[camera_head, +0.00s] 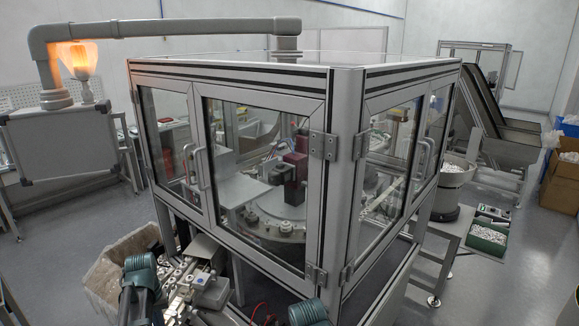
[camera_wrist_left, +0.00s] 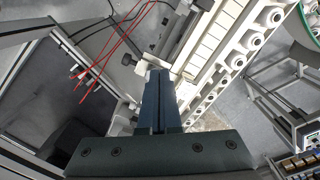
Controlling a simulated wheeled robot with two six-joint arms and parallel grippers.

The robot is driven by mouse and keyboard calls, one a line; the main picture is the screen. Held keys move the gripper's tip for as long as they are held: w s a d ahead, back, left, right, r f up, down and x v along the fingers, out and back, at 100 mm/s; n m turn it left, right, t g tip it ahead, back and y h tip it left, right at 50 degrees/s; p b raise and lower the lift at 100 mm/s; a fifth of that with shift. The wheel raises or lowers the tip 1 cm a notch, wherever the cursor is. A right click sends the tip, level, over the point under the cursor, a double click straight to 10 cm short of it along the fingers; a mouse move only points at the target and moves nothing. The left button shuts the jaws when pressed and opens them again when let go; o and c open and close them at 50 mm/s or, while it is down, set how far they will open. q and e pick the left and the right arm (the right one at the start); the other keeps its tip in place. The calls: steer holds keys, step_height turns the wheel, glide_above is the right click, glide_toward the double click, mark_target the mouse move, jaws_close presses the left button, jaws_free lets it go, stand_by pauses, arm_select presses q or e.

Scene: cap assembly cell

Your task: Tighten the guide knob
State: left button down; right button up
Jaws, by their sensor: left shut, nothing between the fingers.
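In the left wrist view my left gripper (camera_wrist_left: 159,76) is shut and empty, its dark fingers side by side. The fingertips are over the edge of a metal guide rail assembly (camera_wrist_left: 205,45). A small dark knob-like piece (camera_wrist_left: 128,59) is just up and left of the fingertips, apart from them in the picture. I cannot tell for certain that it is the guide knob. The tips hide part of the rail behind them. In the head view the rail assembly (camera_head: 200,285) shows at the lower left, beside my left arm. My right gripper is out of view.
A glazed, framed machine enclosure (camera_head: 345,180) fills the middle of the head view. A clear bag-lined bin (camera_head: 115,268) stands left of the rail. Red wires (camera_wrist_left: 110,45) hang left of the fingers. A row of white round pieces (camera_wrist_left: 252,41) lines the rail's right side.

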arm_select(q)
steer(key=shift+d, duration=0.1)
steer(key=f+b, duration=0.2)
steer(key=d+f+b, duration=0.1)
steer(key=f+b, duration=0.1)
steer(key=w+d+f+b, duration=0.1)
steer(key=f+b, duration=0.1)
steer(key=shift+d+f, duration=0.1)
steer(key=shift+d, duration=0.05)
stand_by(0.7)
steer(key=shift+w+a, duration=0.25)
stand_by(0.9)
steer(key=shift+s+a, duration=0.25)
steer(key=shift+a, duration=0.75)
stand_by(0.3)
